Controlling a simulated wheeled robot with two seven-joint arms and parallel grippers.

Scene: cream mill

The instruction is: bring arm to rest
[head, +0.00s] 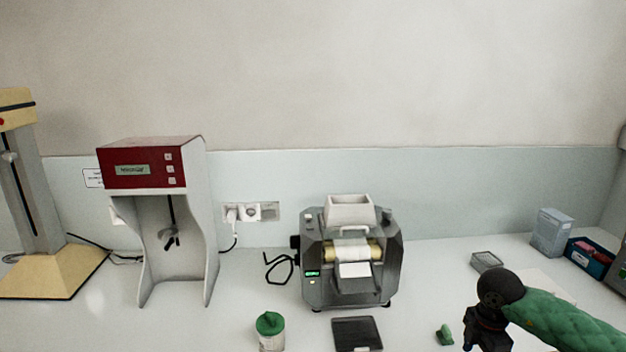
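An arm in a green quilted sleeve (565,322) comes in from the lower right, with a black rounded joint (500,288) at its end. The dark gripper part (487,330) hangs below that joint and runs out of the bottom edge. Its fingertips do not show, so I cannot see whether it is open or holds anything. This is my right arm. My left arm and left gripper are not in the picture.
A grey mill (350,255) stands mid-bench. Before it are a green-lidded jar (271,332), a dark flat tray (357,334) and a small green object (444,335). A red-topped mixer (160,165) stands left. Boxes (552,232) stand at right.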

